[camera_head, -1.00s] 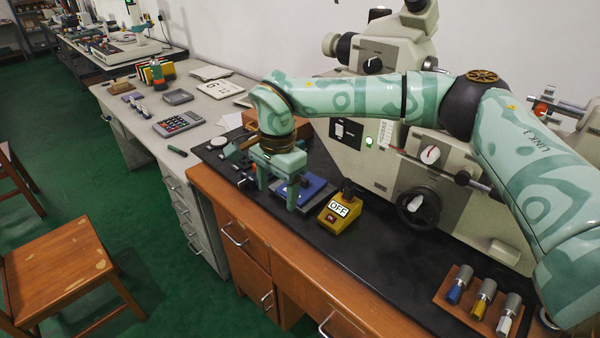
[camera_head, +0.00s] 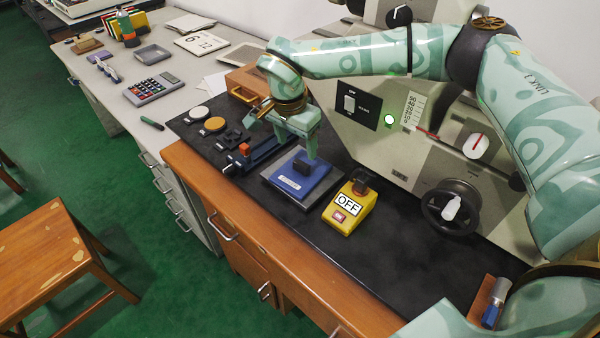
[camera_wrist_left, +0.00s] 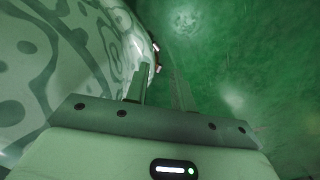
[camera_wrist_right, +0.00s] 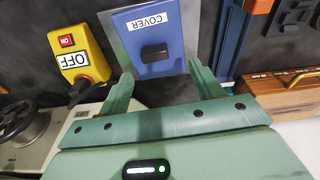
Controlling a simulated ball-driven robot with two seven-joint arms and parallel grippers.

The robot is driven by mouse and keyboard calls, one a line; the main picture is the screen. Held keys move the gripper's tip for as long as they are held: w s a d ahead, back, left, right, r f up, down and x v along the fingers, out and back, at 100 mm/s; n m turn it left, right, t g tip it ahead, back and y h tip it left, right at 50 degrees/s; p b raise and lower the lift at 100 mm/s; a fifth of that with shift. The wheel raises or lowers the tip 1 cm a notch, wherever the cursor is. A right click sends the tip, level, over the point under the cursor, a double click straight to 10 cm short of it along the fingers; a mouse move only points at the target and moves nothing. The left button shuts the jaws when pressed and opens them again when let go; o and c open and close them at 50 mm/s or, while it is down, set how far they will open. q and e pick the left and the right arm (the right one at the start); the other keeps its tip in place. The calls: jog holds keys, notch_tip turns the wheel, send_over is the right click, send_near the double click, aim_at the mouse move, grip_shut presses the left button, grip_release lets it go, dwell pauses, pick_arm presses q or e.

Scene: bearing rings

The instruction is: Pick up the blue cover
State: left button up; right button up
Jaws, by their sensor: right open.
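The blue cover (camera_head: 313,180) lies flat on a grey plate on the black bench top. It has a black knob (camera_wrist_right: 153,53) and a white label reading COVER. It also shows in the right wrist view (camera_wrist_right: 170,68), in front of the fingers. My right gripper (camera_head: 297,143) is above the far side of the cover, pointing down, open and empty. Its fingers (camera_wrist_right: 163,90) stand apart on either side of the knob's line, short of the knob. My left gripper (camera_wrist_left: 160,90) shows only in its own wrist view, over green floor, its fingers apart with nothing between them.
A yellow switch box (camera_head: 349,208) marked OFF stands close to the right of the cover. A blue rail-like fixture (camera_head: 262,152) is at its left. A wooden box (camera_head: 250,84) lies behind, and the large machine (camera_head: 420,135) rises at the right.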

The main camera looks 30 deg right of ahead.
aim_at(301, 163)
jog(key=shift+f, duration=0.7)
jog(key=shift+s+f, duration=0.15)
jog(key=shift+f, duration=0.15)
jog(key=f+b, duration=0.1)
jog(key=f, duration=0.1)
jog(key=d+f+b, duration=0.1)
jog(key=f, duration=0.1)
jog(key=shift+s+f, duration=0.1)
jog(key=shift+f, duration=0.25)
pick_arm(q)
jog(key=shift+w+d+f, duration=0.1)
jog(key=shift+d+f, duration=0.05)
jog(key=shift+f, duration=0.4)
jog(key=shift+w+d+f, duration=0.1)
jog(key=shift+f, duration=0.45)
pick_arm(e)
jog(key=shift+r, duration=0.1)
pick_arm(q)
jog(key=shift+s, duration=0.15)
pick_arm(e)
jog(key=c, duration=1.1)
